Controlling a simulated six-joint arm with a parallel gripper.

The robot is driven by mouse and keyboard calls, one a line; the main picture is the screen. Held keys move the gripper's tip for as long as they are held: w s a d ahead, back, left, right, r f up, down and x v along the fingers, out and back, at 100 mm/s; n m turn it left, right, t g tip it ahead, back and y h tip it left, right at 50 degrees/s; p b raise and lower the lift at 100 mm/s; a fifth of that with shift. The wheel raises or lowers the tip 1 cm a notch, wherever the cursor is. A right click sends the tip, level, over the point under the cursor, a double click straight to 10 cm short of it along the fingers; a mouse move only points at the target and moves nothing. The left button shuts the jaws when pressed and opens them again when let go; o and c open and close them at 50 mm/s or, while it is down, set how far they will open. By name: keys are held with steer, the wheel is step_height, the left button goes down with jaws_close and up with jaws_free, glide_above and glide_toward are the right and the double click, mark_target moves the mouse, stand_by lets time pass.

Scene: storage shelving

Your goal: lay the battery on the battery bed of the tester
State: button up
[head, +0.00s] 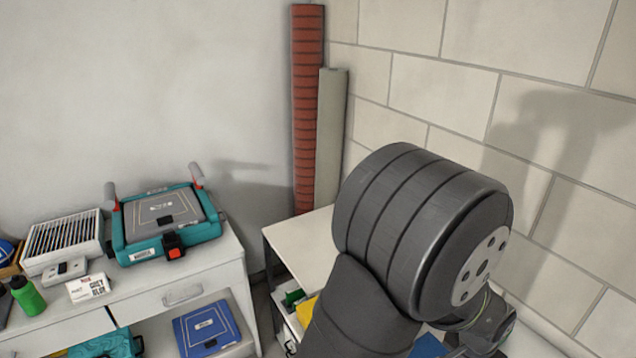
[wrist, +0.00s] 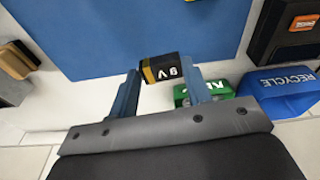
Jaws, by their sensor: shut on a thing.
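A black and gold 9V battery (wrist: 162,69) is held between the two blue fingers of my gripper (wrist: 160,72) in the wrist view. The battery shows above a white surface (wrist: 80,113), near the edge of a flat blue panel (wrist: 130,25). A dark device with an orange label (wrist: 289,28) sits at the upper right of the wrist view, apart from the battery. I cannot tell whether it is the tester, and no battery bed is clearly visible. My arm hides much of the work area in the head view.
In the wrist view, a green box (wrist: 182,94) and a blue recycle bin (wrist: 280,92) are close on the right. A dark and tan block (wrist: 15,60) is at left. In the head view, a teal case (head: 160,240) stands on the white cabinet (head: 205,277).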

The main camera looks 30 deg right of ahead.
steer(key=w+a+f+n, duration=0.1)
steer(key=w+a, duration=0.5)
steer(key=w, duration=0.4)
steer(key=w+a+f+n, duration=0.1)
steer(key=w+a+n, duration=0.1)
steer(key=w+a, duration=0.4)
steer(key=w+a+f+n, duration=0.1)
steer(key=w+a, duration=0.5)
steer(key=w, duration=1)
steer(key=shift+w+a+f+n+t, duration=0.2)
steer(key=shift+a+n+t, duration=0.15)
steer(key=shift+n+t, duration=0.05)
steer(key=w+a+f+n, duration=0.1)
steer(key=w+a+n, duration=0.3)
steer(key=a, duration=0.6)
steer(key=w+a+f+n+y, duration=0.1)
steer(key=w+a+n, duration=0.3)
steer(key=a, duration=0.6)
steer(key=w+a+f+n, duration=0.2)
steer(key=w+a+n, duration=0.2)
steer(key=a, duration=0.6)
steer(key=shift+w+a+f+t+y, duration=0.3)
steer(key=shift+w+t+y, duration=0.1)
steer(key=shift+w, duration=0.3)
steer(key=shift+d+r, duration=0.1)
